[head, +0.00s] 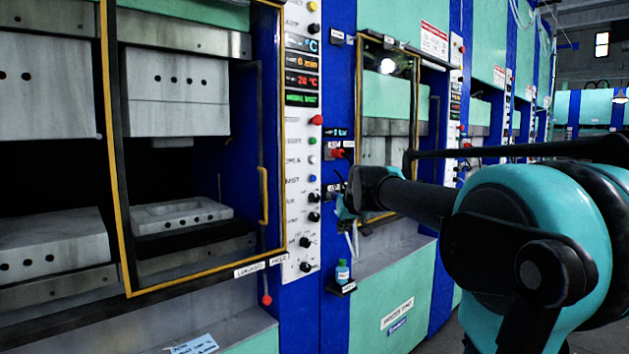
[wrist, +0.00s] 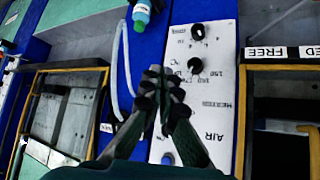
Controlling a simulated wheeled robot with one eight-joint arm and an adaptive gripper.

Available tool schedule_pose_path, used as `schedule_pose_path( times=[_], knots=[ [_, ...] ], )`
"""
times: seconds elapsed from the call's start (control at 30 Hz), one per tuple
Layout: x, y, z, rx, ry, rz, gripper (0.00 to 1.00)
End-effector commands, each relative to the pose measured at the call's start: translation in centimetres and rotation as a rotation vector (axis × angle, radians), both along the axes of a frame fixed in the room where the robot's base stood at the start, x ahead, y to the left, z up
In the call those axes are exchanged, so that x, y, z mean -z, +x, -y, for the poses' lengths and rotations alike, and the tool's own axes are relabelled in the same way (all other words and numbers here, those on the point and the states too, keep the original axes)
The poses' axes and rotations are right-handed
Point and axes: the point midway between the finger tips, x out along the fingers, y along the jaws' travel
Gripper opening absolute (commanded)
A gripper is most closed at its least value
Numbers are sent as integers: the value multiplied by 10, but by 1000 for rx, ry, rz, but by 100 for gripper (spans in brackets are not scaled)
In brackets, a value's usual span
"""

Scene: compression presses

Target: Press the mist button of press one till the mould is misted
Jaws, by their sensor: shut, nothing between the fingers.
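The nearest press, with a yellow-framed guard (head: 263,196), has a white control panel (head: 300,130). A blue button (head: 312,178) sits beside the MIST label on it. A grey mould block (head: 180,215) with a hollow top lies inside behind the guard; I see no clear mist on it. My gripper (head: 345,208) is to the right of this panel, partly hidden by my arm. In the wrist view my gripper (wrist: 155,72) is shut and empty in front of a white panel (wrist: 215,100). A blue button (wrist: 167,158) shows low there, partly behind a finger; its label is unclear.
A small bottle (head: 342,272) stands on a shelf right of the panel, and in the wrist view the bottle (wrist: 140,15) is at the top. Black knobs (head: 305,242) line the lower panel. A second press (head: 390,120) stands beyond. The floor at right is clear.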

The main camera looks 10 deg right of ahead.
Motion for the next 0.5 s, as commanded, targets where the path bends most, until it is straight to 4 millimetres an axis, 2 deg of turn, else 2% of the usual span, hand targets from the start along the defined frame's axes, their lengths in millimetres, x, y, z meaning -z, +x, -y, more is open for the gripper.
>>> schedule_pose_path(
  times=[0.03, 0.1, 0.23, 0.4, 0.5],
  knots=[
    [-20, 10, 0, -1, 0, 20, 0],
    [-46, 23, 0, -4, -1, 49, 0],
    [-88, 40, 0, -7, -2, 98, 0],
    [-121, 52, 1, -9, -4, 136, 0],
    [-130, 55, 1, -10, -4, 146, 0]
  ],
)
